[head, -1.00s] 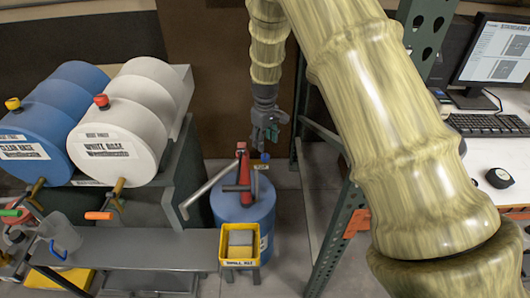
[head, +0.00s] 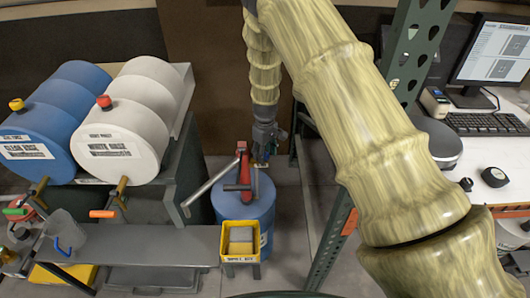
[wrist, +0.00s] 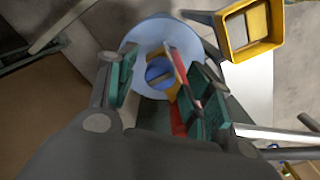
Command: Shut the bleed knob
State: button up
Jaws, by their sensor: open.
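A blue drum (head: 258,215) stands on the floor with a red pump (head: 243,172) and metal handle on top. In the wrist view a round blue knob (wrist: 158,73), which I take to be the bleed knob, sits over the drum top (wrist: 138,38) beside a yellow piece (wrist: 172,90). My gripper (head: 263,155) is just above the drum, right of the red pump. In the wrist view its green-padded fingers (wrist: 160,84) are apart, with the knob showing between them. Contact with the knob cannot be told. The gripper largely hides the knob in the head view.
The pump's red part (wrist: 178,118) is close to the right finger. Blue (head: 40,140) and white (head: 120,140) barrels lie left above a grey bench (head: 150,245). A green rack post (head: 325,240) stands right.

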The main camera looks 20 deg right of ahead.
jog(key=shift+c, duration=0.4)
jog(key=c, duration=1)
jog(key=m+b, duration=0.1)
jog(key=m, duration=0.2)
jog(key=shift+f+m+b, duration=0.1)
jog(key=shift+m+b, duration=0.25)
jog(key=shift+m, duration=0.05)
jog(key=m+b, duration=0.1)
jog(key=m, duration=0.4)
jog(key=m+b, duration=0.1)
jog(key=m, duration=0.4)
jog(key=shift+m, duration=2.1)
